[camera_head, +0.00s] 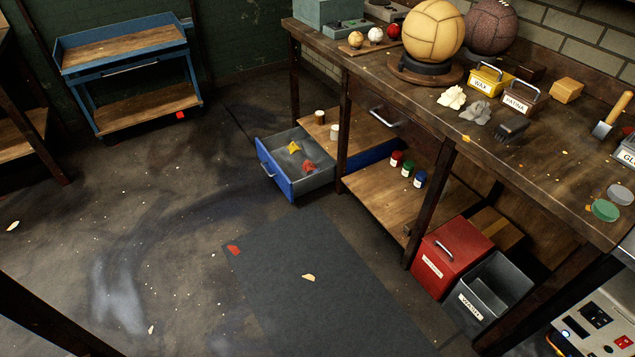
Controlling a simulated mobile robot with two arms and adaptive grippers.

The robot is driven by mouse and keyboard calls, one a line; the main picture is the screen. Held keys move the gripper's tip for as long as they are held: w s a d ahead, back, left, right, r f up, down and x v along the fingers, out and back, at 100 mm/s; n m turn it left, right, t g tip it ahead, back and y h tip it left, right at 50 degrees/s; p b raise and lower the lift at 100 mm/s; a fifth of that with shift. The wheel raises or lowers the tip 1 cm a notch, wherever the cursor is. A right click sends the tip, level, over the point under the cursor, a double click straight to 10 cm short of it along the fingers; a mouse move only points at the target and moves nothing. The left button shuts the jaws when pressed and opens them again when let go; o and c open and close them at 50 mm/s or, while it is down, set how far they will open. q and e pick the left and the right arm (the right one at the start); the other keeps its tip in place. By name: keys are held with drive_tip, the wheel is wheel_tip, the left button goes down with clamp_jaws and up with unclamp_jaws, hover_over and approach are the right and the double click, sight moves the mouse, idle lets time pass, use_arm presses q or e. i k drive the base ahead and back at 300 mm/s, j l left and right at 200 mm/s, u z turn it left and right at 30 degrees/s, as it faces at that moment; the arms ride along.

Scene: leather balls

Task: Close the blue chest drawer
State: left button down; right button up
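The blue chest drawer (291,187) is pulled out from under the left part of the wooden workbench, close to the floor. Its blue front carries a silver handle (266,170). Inside the grey tray lie a yellow scrap (293,147) and a red scrap (308,167). The blue chest body (374,154) shows partly behind a bench leg; the rest is hidden. Neither of my grippers is in view.
A dark mat (315,270) lies on the floor before the drawer. A blue cart (120,55) stands at the back left. The floor left of the drawer is mostly clear, with small scraps.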

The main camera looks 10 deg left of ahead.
sight(286, 169)
drive_tip(key=i+j+z, duration=0.85)
drive_tip(key=j, duration=0.2)
drive_tip(key=k, duration=0.05)
